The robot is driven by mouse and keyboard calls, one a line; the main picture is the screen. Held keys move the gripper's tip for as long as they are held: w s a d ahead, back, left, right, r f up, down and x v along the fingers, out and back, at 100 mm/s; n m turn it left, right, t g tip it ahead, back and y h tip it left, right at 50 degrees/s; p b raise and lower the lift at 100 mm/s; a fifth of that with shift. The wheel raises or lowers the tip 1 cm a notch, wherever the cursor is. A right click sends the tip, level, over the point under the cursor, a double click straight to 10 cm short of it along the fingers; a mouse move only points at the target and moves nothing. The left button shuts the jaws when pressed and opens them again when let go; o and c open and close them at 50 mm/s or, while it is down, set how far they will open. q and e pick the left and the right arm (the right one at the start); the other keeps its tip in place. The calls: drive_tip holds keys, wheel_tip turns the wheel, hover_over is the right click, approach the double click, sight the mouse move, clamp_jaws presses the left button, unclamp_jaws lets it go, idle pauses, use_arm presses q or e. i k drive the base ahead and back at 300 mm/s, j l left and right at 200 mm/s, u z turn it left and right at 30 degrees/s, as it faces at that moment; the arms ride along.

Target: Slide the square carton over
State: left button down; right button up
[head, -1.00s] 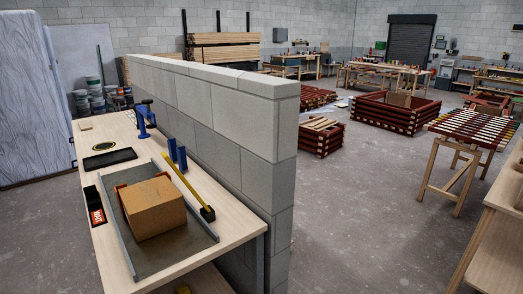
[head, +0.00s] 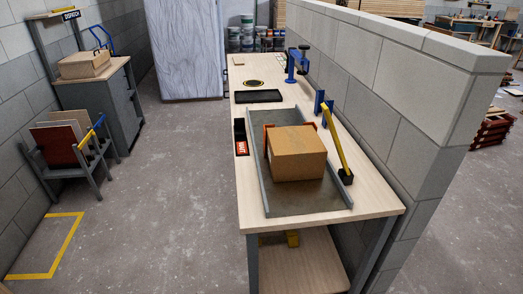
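The square carton (head: 297,154), a brown cardboard box with a tape strip on top, sits in a shallow grey metal tray (head: 275,203) on the near half of a light wooden bench (head: 251,218). Red-brown edges (head: 267,137) show behind the carton and at its left; what they belong to is mostly hidden by it. Neither of my grippers is in the head view, and nothing of mine touches the carton.
A yellow bar with a black foot (head: 338,150) stands right of the tray, near a block wall (head: 420,120). A black box labelled WAIT (head: 241,138) lies left. A dark mat (head: 258,96) lies farther back. Open floor (head: 170,180) is left of the bench.

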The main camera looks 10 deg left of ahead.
sight(293, 153)
drive_tip(key=z, duration=0.35)
drive_tip(key=i+j+z, duration=0.2)
drive_tip(key=j, duration=0.15)
drive_tip(key=i+j+z, duration=0.1)
drive_tip(key=j+z, duration=0.15)
drive_tip(key=i+j+z, duration=0.2)
drive_tip(key=j, duration=0.3)
drive_tip(key=j+z, duration=0.2)
drive_tip(key=j, duration=0.2)
